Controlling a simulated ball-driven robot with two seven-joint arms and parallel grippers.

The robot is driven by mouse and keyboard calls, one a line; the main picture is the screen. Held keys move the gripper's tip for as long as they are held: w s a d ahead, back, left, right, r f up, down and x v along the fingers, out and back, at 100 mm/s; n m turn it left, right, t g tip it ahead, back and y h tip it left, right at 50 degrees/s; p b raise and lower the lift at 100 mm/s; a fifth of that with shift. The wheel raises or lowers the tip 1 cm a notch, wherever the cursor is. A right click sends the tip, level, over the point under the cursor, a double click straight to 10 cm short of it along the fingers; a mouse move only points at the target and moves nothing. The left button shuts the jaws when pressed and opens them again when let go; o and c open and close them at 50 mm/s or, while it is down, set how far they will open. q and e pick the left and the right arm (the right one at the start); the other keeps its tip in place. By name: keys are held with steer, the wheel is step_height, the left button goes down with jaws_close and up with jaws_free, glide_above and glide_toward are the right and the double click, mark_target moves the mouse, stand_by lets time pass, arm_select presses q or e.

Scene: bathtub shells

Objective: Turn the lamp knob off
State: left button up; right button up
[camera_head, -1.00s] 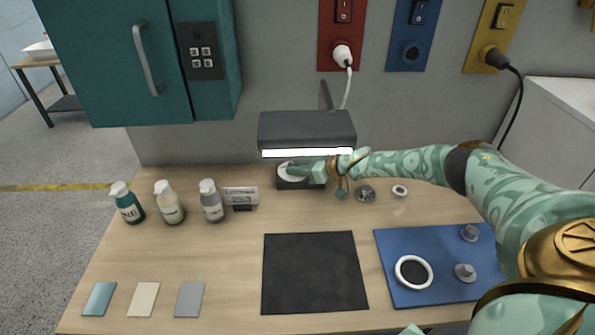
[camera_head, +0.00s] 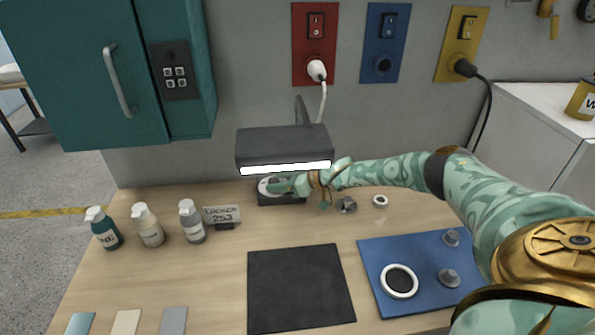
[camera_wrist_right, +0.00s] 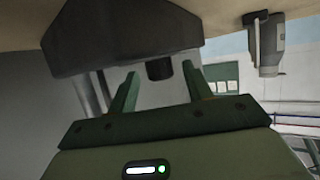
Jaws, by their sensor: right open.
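The lamp (camera_head: 284,143) is a dark grey hood with a bright white strip, so it is lit. Its dark base (camera_head: 282,199) stands below on the table, with a pale round dial on top, partly hidden. My right gripper (camera_head: 281,188) is over the base at the dial. In the right wrist view, turned upside down, the base (camera_wrist_right: 115,38) is close ahead. A short dark knob (camera_wrist_right: 160,68) juts from it, between and just beyond the open fingers (camera_wrist_right: 160,86); no contact is visible. My left gripper is out of view.
Several bottles (camera_head: 148,226) and a locker sign (camera_head: 221,215) stand left of the lamp. A metal knob (camera_head: 346,205) and a white ring (camera_head: 380,201) lie right of it. A black mat (camera_head: 300,288) and blue mat (camera_head: 425,265) lie in front. A white plug (camera_head: 317,70) is on the wall.

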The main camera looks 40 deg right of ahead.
steer(key=p+v, duration=0.3)
steer(key=v, duration=1.2)
steer(key=shift+s+d+r, duration=0.15)
steer(key=shift+d+r, duration=0.05)
steer(key=shift+r, duration=0.05)
